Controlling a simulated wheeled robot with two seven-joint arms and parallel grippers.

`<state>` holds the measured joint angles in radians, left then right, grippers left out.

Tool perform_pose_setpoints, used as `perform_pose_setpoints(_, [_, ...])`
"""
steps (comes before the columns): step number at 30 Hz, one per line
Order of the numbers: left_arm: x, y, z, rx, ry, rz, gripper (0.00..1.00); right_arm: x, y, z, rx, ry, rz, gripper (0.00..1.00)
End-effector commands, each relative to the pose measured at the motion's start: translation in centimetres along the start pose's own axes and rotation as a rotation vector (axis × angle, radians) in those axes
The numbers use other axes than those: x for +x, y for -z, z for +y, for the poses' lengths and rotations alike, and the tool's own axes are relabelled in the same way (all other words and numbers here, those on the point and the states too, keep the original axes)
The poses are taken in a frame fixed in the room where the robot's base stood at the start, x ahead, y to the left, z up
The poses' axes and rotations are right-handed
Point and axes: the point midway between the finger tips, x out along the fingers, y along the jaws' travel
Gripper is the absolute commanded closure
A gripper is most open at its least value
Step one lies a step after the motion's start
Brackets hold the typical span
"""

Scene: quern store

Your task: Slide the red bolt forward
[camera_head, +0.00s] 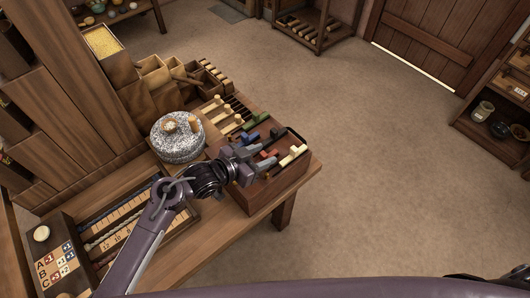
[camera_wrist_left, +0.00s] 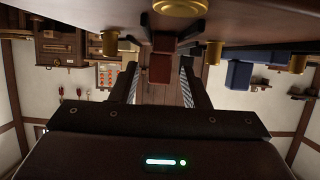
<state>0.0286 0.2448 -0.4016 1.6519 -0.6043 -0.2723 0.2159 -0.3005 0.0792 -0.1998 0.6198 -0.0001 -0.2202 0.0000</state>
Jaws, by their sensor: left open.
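The red bolt (camera_head: 264,155) shows as a small red piece on top of a wooden box at the table's right end, partly hidden by my left gripper. My left gripper (camera_head: 266,163) is over this box, close to the red bolt. In the left wrist view the red bolt (camera_wrist_left: 159,69) appears between the two spread fingers of the left gripper (camera_wrist_left: 160,84), with gaps on both sides; I cannot tell whether either finger touches it. My right gripper is not in view.
A grey stone quern (camera_head: 177,144) stands to the left. Wooden bins (camera_head: 152,72) are behind. The floor (camera_head: 400,170) to the right is clear.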

Motion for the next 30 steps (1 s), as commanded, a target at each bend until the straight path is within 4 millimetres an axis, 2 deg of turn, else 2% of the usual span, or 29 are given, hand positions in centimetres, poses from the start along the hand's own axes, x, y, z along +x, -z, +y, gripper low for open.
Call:
perform_pose_setpoints(6, [-3.9, -0.1, 0.1, 0.003, -0.001, -0.003, 0.58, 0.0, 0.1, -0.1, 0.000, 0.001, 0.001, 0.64])
perform_pose_setpoints(12, [-5.9, 0.0, 0.1, 0.001, -0.002, -0.001, 0.58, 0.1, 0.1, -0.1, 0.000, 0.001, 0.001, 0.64])
perform_pose_setpoints(30, [-6.1, 0.0, 0.1, 0.000, -0.002, 0.000, 0.58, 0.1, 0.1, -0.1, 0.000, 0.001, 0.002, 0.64])
